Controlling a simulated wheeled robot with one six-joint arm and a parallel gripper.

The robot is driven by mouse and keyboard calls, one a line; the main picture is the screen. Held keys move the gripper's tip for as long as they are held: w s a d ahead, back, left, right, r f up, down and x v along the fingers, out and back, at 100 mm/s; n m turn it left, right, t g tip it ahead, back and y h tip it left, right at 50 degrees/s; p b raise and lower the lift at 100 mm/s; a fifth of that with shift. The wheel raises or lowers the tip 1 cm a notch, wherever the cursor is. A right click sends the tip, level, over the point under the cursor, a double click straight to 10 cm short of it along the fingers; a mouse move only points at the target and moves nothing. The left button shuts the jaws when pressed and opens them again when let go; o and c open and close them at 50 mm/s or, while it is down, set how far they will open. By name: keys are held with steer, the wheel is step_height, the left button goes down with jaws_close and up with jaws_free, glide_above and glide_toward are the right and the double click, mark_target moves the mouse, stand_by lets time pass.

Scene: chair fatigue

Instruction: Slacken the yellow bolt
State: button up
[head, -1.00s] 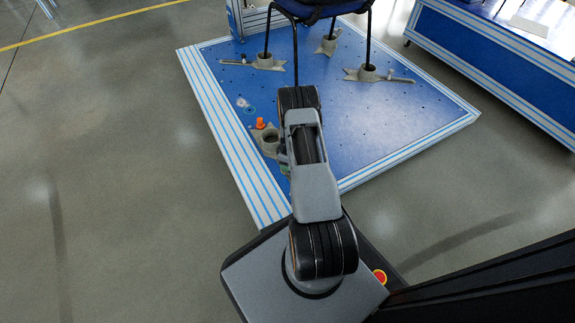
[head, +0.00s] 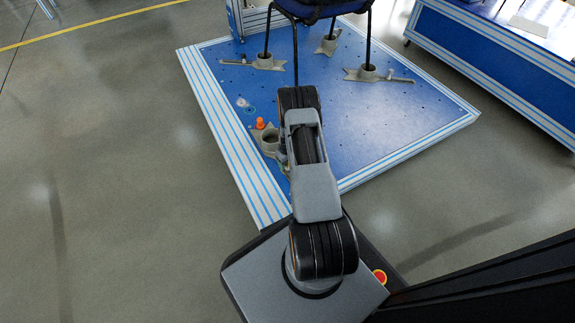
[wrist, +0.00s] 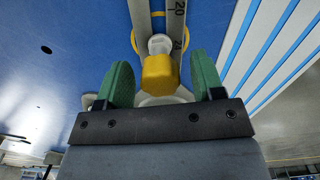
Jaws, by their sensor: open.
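The yellow bolt (wrist: 159,73) shows in the wrist view as a yellow block-like head with a pale grey part behind it, at the end of a slotted grey bar. My gripper (wrist: 161,68) is open, with one green-padded finger on each side of the bolt. Gaps show between the bolt and both pads. In the head view my arm hides the bolt and most of the gripper. The near grey clamp foot (head: 268,141) there stands just left of my arm.
An orange piece (head: 260,123) stands beside the near clamp on the blue platform (head: 400,120). Chair legs stand in other clamps (head: 368,74) farther back. A blue-sided table (head: 490,50) is at the right. Open floor lies to the left.

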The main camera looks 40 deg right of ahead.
steer(key=shift+m, duration=0.8)
steer(key=m, duration=0.3)
steer(key=shift+m, duration=0.5)
steer(key=m, duration=0.4)
steer(key=c, duration=0.6)
steer(key=shift+n, duration=0.7)
